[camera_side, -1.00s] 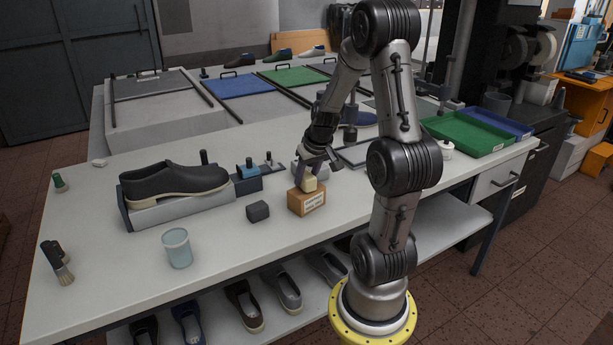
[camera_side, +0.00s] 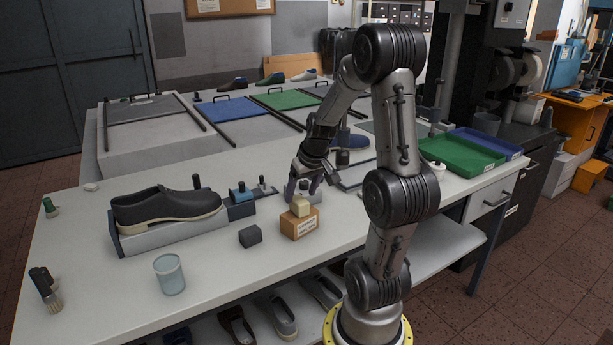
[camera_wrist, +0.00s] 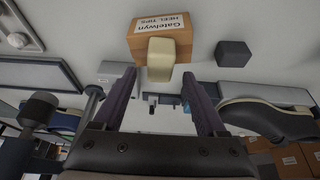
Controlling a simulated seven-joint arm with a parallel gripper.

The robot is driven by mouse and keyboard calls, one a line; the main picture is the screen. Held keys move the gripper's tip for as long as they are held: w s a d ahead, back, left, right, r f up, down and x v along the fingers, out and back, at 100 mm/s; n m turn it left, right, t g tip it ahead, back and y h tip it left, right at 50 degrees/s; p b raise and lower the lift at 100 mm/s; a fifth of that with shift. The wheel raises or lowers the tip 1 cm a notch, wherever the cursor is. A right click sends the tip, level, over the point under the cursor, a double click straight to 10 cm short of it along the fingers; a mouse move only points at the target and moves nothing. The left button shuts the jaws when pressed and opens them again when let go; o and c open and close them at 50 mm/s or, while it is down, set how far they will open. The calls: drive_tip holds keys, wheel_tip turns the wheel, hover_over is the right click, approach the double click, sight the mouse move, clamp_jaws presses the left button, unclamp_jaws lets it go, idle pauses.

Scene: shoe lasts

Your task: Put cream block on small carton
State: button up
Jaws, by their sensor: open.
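The cream block (camera_side: 300,206) rests on top of the small carton (camera_side: 299,225), a brown box with a white label. In the wrist view the cream block (camera_wrist: 161,58) lies against the carton (camera_wrist: 150,38), beyond the fingertips. My gripper (camera_side: 310,184) is open and empty, just behind and above the block in the side view. In the wrist view its two dark fingers (camera_wrist: 160,80) are spread apart with nothing held between them, and the block appears clear of them.
A dark grey block (camera_side: 250,236) stands left of the carton. A dark shoe (camera_side: 168,207) on a grey stand and a pale cup (camera_side: 169,273) are further left. Green (camera_side: 462,153) and blue trays lie at the right.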

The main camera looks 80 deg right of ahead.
drive_tip(key=v, duration=0.8)
drive_tip(key=w+a+r+n+t+y, duration=0.1)
drive_tip(key=w+a+n, duration=0.1)
drive_tip(key=a, duration=0.5)
drive_tip(key=w+a+r+n, duration=0.1)
drive_tip(key=a+r+n, duration=0.1)
drive_tip(key=a, duration=0.4)
drive_tip(key=s+a+n+y, duration=0.1)
drive_tip(key=s+a+n, duration=0.1)
drive_tip(key=a, duration=0.5)
drive_tip(key=s+a+n+t+y, duration=0.1)
drive_tip(key=s+a+n, duration=0.2)
drive_tip(key=a, duration=0.4)
drive_tip(key=shift+f, duration=0.4)
